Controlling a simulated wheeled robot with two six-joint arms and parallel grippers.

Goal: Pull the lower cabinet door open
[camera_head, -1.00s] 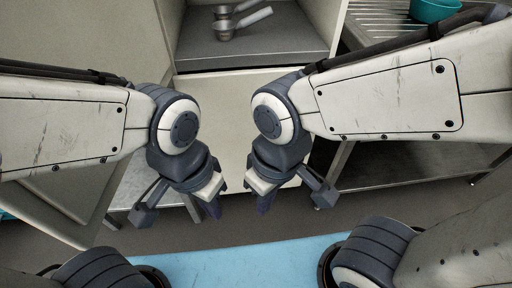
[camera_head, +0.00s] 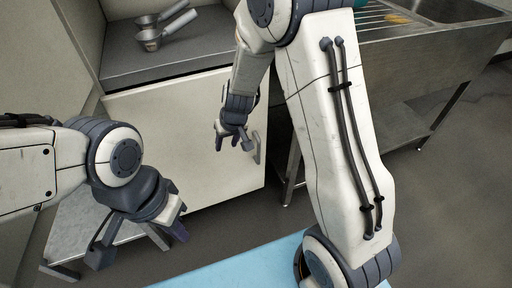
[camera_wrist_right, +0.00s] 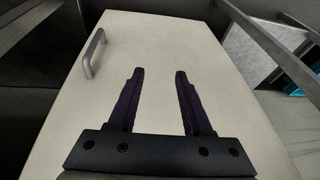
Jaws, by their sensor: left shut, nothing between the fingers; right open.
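In the right wrist view the door (camera_wrist_right: 160,50) fills most of the picture, with the handle (camera_wrist_right: 94,53) at upper left. My right gripper (camera_head: 232,142) is open and empty in front of the door, just left of the handle in the head view. In the wrist view its fingers (camera_wrist_right: 157,75) are apart from the handle. My left gripper (camera_head: 180,222) is shut and empty at lower left.
Two metal scoops or pans (camera_head: 162,30) lie on the grey shelf (camera_head: 200,55) above the door. A steel sink counter (camera_head: 435,45) with legs and a lower shelf stands at right. Grey floor (camera_head: 240,225) is open in front of the door.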

